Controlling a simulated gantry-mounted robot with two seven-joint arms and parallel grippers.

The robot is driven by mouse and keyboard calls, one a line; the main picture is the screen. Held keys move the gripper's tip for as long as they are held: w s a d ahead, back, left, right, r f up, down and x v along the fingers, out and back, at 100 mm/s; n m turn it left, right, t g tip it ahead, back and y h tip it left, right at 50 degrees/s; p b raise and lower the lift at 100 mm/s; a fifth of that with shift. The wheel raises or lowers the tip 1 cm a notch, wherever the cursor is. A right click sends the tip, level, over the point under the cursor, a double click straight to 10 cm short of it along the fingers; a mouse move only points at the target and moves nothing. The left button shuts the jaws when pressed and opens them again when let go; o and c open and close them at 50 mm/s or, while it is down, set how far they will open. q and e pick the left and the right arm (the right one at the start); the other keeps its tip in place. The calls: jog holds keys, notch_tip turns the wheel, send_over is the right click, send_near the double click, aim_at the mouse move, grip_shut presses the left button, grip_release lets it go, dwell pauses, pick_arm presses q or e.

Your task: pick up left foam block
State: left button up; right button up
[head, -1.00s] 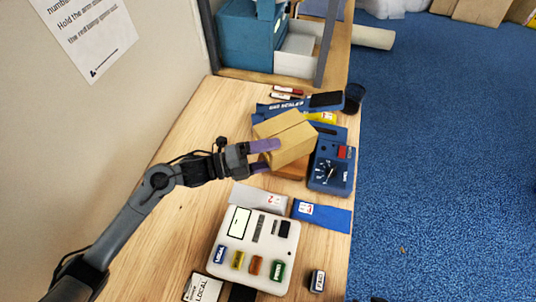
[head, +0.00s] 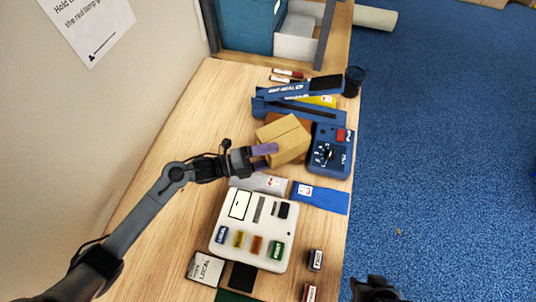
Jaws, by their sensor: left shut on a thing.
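A tan carton (head: 288,145) with a seam along its top is at the middle of the head view. My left gripper (head: 266,156) comes in from the left, its purple fingers shut on the carton's left side. The carton covers part of a brown-orange piece (head: 283,120) on the scale area; I cannot tell if they touch. I cannot pick out a foam block for certain. My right gripper (head: 376,289) shows only as a dark part at the bottom edge, and its fingers are not clear.
A blue dial box (head: 330,158) is close right of the carton. A white panel with coloured labels (head: 230,256) lies nearer, with grey (head: 246,184) and blue (head: 330,200) strips above it. A dark cup (head: 354,80) stands behind. Wood at left is clear.

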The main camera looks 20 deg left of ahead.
pick_arm(q)
jog(key=shift+f, duration=0.15)
jog(key=o, duration=0.9)
jog(key=shift+c, duration=0.2)
jog(key=shift+a+r, duration=0.1)
jog(key=shift+r, duration=0.1)
jog(key=b+v, duration=0.2)
jog(key=v, duration=0.4)
jog(key=shift+s+a+f, duration=0.1)
jog(key=shift+s+a, duration=0.05)
jog(key=shift+a, duration=0.1)
jog(key=shift+c, duration=0.8)
jog(key=shift+s+a, duration=0.2)
jog(key=shift+a, duration=0.1)
